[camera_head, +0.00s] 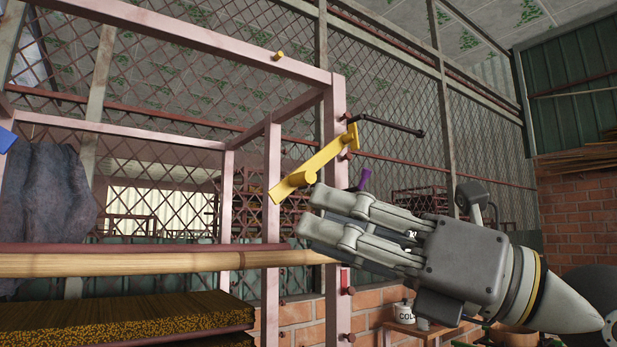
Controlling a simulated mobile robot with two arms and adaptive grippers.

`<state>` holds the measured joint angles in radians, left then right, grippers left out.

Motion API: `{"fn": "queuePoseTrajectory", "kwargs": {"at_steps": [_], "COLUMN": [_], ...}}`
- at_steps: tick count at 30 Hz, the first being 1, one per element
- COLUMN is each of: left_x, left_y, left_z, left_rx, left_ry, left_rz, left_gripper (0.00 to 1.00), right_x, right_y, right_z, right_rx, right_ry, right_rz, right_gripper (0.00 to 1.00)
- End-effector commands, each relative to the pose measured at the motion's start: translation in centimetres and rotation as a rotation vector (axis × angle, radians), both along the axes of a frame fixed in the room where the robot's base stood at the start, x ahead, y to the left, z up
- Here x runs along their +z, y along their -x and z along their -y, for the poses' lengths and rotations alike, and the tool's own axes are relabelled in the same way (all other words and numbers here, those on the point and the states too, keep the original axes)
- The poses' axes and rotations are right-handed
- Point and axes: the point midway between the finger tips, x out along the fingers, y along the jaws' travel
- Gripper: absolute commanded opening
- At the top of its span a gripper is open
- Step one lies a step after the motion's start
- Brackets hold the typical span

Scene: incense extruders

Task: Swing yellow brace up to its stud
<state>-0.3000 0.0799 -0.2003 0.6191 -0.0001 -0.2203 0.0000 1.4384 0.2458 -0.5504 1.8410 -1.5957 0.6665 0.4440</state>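The yellow brace (325,162) is a flat bar on the front post of a pink frame (272,215). It slants from its upper right end at the post down to a wider lower left end. A small yellow stud (279,56) stands on the top beam, up and left of the brace and apart from it. My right gripper (308,211) comes in from the right, its fingertips just below and right of the brace's lower end. I see no clear grip on the brace, and the finger gap is hard to judge. My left gripper is out of view.
A dark rod (393,124) sticks out right from the post near the brace. A purple piece (365,179) shows just above my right gripper. A bamboo pole (130,264) crosses the frame above stacked incense sticks (120,318). Open space lies between brace and stud.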

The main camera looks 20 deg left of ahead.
Motion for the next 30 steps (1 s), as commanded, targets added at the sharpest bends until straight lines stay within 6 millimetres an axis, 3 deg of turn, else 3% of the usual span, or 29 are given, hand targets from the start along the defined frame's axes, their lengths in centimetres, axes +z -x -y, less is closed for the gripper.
{"fn": "queuePoseTrajectory", "kwargs": {"at_steps": [3, 7, 12, 17, 22, 30], "left_x": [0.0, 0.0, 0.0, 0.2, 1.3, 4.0], "left_y": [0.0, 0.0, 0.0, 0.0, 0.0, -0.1], "left_z": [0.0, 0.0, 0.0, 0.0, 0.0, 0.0], "left_rx": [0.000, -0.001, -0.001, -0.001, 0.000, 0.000], "left_ry": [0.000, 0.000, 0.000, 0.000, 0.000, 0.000], "left_rz": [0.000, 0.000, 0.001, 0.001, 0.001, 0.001], "left_gripper": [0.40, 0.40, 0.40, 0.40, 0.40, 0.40], "right_x": [1.6, 3.5, 5.8, 6.7, 7.0, 7.1], "right_y": [-0.4, -1.5, -2.4, -2.8, -4.0, -7.1], "right_z": [-0.7, -0.1, 1.8, 2.5, 1.1, -3.1], "right_rx": [-0.168, -0.364, -0.561, -0.632, -0.634, -0.630], "right_ry": [0.179, 0.326, 0.424, 0.453, 0.457, 0.457], "right_rz": [0.123, 0.208, 0.256, 0.266, 0.263, 0.263], "right_gripper": [0.39, 0.39, 0.39, 0.39, 0.39, 0.39]}}
